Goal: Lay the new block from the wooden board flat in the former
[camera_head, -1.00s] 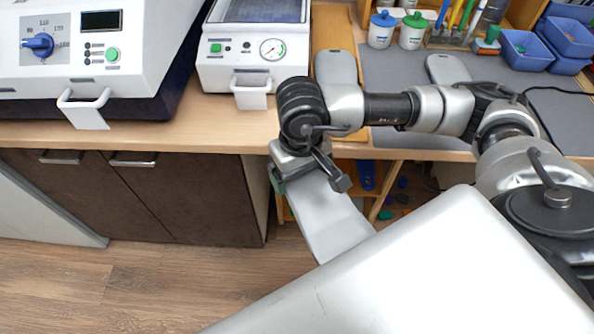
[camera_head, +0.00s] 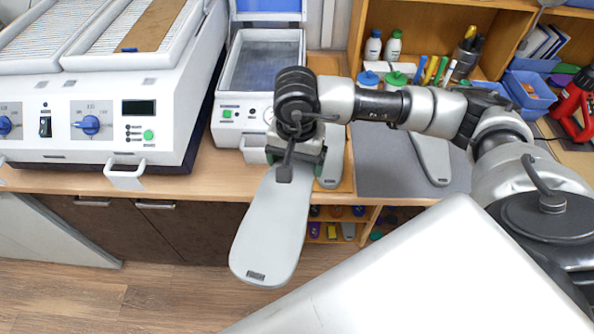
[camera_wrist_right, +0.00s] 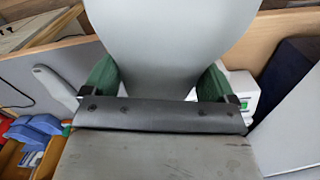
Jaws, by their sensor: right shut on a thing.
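My right gripper (camera_head: 296,160) is shut on a long grey block (camera_head: 268,235), which hangs out over the bench's front edge above the floor. In the right wrist view its green fingers (camera_wrist_right: 156,84) grip the block (camera_wrist_right: 180,35) at both sides. The former (camera_head: 226,113) is the small white machine left of and behind the gripper. Its lid (camera_head: 268,6) is up and its dark, flat bed (camera_head: 265,62) shows empty. The wooden board (camera_head: 347,184) lies right of the former, partly hidden by my arm, with another grey block (camera_head: 333,165) on it. My left gripper is not in view.
A large white heater (camera_head: 175,115) with a brown sheet (camera_head: 155,25) on its slatted top stands at left. A grey mat (camera_head: 385,175) with a grey piece (camera_head: 432,160) lies at right. Bottles, pens and blue bins (camera_head: 530,90) stand behind.

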